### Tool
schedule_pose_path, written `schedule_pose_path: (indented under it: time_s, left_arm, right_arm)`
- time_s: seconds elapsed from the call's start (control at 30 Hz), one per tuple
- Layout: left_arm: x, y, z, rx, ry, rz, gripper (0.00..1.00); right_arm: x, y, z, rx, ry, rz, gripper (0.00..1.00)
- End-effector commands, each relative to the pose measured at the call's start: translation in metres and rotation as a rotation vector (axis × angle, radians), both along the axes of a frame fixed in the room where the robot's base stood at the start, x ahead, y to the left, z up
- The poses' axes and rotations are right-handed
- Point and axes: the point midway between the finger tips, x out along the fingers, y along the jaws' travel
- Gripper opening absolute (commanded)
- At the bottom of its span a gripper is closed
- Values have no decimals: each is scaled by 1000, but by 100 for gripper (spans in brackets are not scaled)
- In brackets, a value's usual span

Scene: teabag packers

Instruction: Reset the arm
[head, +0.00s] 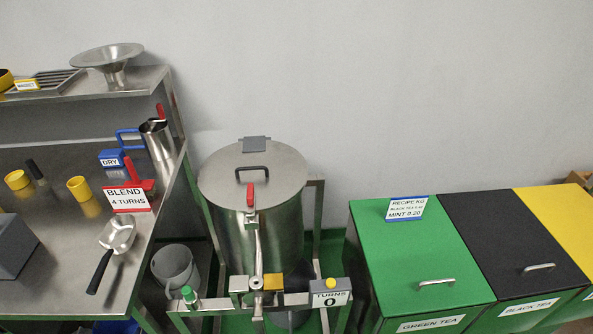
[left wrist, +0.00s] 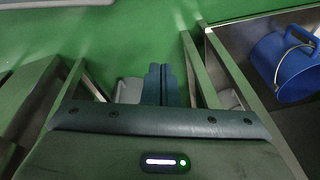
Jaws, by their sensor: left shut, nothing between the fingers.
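My left gripper (left wrist: 160,82) shows in the left wrist view, with its two dark fingers together and nothing between them. It hangs over the green floor (left wrist: 135,45), with metal frame bars on both sides. A grey bucket-like shape behind the fingers is partly hidden. Neither of my arms shows in the head view, and my right gripper is in no view.
In the head view a steel blender drum (head: 255,180) stands between the steel bench (head: 60,280) and a green tea bin (head: 415,255). A black bin (head: 510,240) and a yellow bin (head: 560,220) follow.

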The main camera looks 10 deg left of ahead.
Motion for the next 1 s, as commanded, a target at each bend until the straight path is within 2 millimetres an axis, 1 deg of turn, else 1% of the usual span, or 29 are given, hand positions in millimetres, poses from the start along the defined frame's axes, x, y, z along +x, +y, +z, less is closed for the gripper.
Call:
schedule_pose_path:
  time_s: [0.03, 0.07, 0.1, 0.17, 0.2, 0.3, 0.4, 0.5, 0.6, 1.0]
  left_arm:
    - [-16, 2, -31, -1, 19, 4, 0]
    - [-25, 3, -45, -2, 25, 6, 0]
    - [-39, 4, -63, -3, 34, 7, 0]
    - [-59, 5, -88, -4, 44, 11, 0]
    - [-73, 6, -103, -5, 52, 13, 0]
    - [-106, 7, -132, -7, 67, 16, 0]
    - [-133, 7, -150, -7, 79, 19, 0]
    - [-150, 7, -160, -9, 85, 22, 0]
    - [-159, 7, -164, -9, 88, 22, 0]
    - [-160, 7, -164, -9, 88, 22, 0]
  right_arm:
    - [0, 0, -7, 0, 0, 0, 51]
    - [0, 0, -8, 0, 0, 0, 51]
    - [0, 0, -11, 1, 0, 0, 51]
    - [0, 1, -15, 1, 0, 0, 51]
    - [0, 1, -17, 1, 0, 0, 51]
    - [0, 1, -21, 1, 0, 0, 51]
    - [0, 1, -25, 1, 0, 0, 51]
    - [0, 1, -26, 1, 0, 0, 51]
    - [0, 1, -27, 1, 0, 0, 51]
    - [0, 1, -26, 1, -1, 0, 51]
